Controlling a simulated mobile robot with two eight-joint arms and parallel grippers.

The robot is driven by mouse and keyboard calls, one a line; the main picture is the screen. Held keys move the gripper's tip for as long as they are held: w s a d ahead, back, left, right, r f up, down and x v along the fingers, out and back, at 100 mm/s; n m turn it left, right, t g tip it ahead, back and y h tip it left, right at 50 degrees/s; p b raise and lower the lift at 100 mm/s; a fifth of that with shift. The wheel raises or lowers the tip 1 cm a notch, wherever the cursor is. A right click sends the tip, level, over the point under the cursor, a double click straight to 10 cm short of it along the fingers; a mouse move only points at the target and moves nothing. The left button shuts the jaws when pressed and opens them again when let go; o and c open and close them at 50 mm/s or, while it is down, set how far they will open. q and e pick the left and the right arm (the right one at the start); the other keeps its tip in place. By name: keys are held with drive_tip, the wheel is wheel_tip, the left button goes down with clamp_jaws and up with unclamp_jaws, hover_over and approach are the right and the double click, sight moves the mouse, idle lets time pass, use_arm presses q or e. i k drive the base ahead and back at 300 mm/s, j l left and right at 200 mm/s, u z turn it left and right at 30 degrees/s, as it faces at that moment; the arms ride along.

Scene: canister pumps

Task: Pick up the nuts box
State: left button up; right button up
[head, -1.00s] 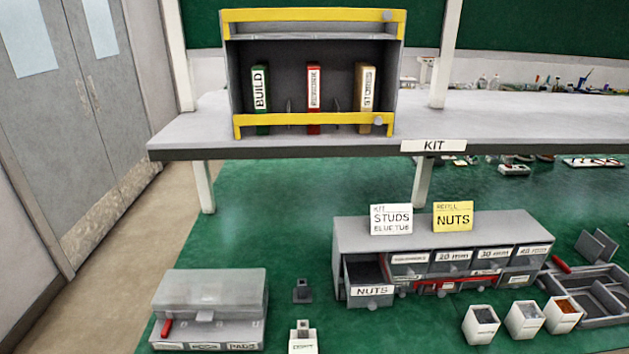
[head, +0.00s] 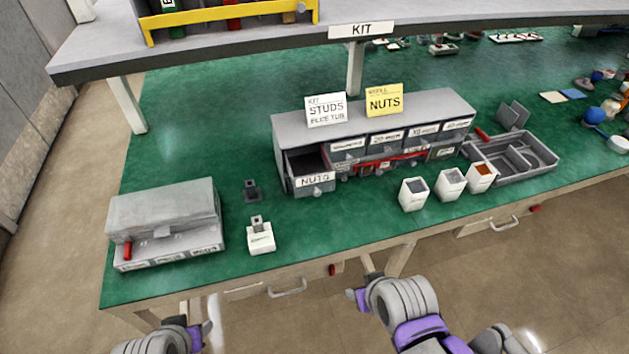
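Three small open white boxes stand in front of the grey drawer cabinet, on the right: a left box (head: 413,196), a middle box (head: 451,186) and a right box (head: 481,178) with orange contents. Their labels are too small to read, so I cannot tell which holds nuts. A drawer labelled NUTS (head: 315,181) is pulled open at the cabinet's left end. A yellow sign (head: 384,100) on the cabinet top reads NUTS. My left gripper (head: 203,332) and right gripper (head: 360,288) are low, in front of the bench and apart from the boxes; their opening is unclear.
A grey case (head: 163,215) sits at the bench's left. A white block-like container (head: 261,238) and a small dark fixture (head: 251,190) stand between it and the cabinet (head: 290,128). A divided grey tray (head: 535,155) lies right of the boxes. An overhead shelf (head: 220,47) spans the back.

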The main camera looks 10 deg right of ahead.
sight(414, 191)
drive_tip(key=z, duration=1.35)
